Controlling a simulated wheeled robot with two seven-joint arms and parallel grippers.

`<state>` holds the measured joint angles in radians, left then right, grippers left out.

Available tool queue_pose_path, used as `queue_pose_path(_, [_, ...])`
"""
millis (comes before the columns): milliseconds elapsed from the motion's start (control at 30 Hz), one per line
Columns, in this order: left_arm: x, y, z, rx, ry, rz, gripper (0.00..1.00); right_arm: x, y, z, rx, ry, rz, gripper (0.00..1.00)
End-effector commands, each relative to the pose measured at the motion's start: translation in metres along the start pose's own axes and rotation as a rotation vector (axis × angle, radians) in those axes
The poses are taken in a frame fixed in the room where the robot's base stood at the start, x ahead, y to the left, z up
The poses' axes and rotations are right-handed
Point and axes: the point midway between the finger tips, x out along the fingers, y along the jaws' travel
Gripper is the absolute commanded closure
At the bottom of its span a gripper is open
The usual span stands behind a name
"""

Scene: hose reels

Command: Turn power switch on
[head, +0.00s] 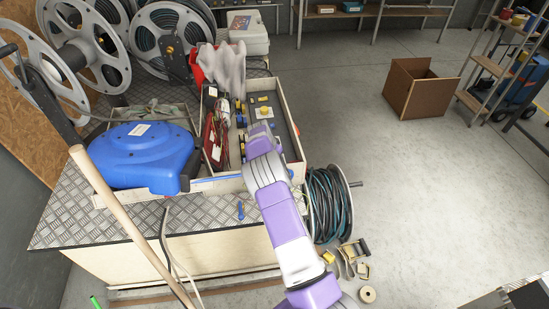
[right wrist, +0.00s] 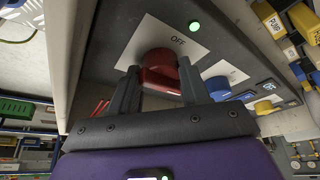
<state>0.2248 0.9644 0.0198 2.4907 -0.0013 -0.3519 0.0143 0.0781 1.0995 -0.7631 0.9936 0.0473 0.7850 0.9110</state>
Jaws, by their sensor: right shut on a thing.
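The power switch is a red rotary knob (right wrist: 158,56) on a grey panel (right wrist: 110,55) in the right wrist view. A white label (right wrist: 183,40) behind it reads OFF, and a small green lamp (right wrist: 195,27) beside it is lit. My right gripper (right wrist: 160,72) is shut on the red knob, one finger on each side. In the head view my right arm (head: 270,175) reaches over the workbench to the grey panel (head: 284,125). The arm hides the red knob there. My left gripper is in neither view.
A blue hose reel (head: 140,152) sits left of the panel on the bench, with a wooden pole (head: 120,205) in front. Open floor lies right, near a cardboard box (head: 415,92).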

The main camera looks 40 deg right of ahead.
Motion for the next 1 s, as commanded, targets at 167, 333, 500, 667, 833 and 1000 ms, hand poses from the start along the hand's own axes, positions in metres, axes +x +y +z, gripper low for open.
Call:
queue_pose_path(167, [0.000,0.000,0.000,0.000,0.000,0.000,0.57,-0.004,-0.004,-0.005,0.008,0.012,-0.015,0.44])
queue_pose_path(333, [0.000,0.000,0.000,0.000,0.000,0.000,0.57,-0.003,-0.002,-0.004,0.005,0.009,-0.010,0.31])
queue_pose_path(500, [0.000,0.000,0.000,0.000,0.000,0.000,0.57,-0.002,-0.001,-0.003,0.003,0.007,-0.007,0.31])
queue_pose_path(667, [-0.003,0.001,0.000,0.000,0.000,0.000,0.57,-0.015,-0.002,-0.004,0.004,0.007,-0.008,0.31])
queue_pose_path(833, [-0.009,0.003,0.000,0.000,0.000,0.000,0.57,-0.045,-0.002,-0.004,0.003,0.007,-0.009,0.31])
queue_pose_path(1000, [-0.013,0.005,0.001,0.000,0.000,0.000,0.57,-0.069,-0.002,-0.004,0.004,0.008,-0.010,0.31])
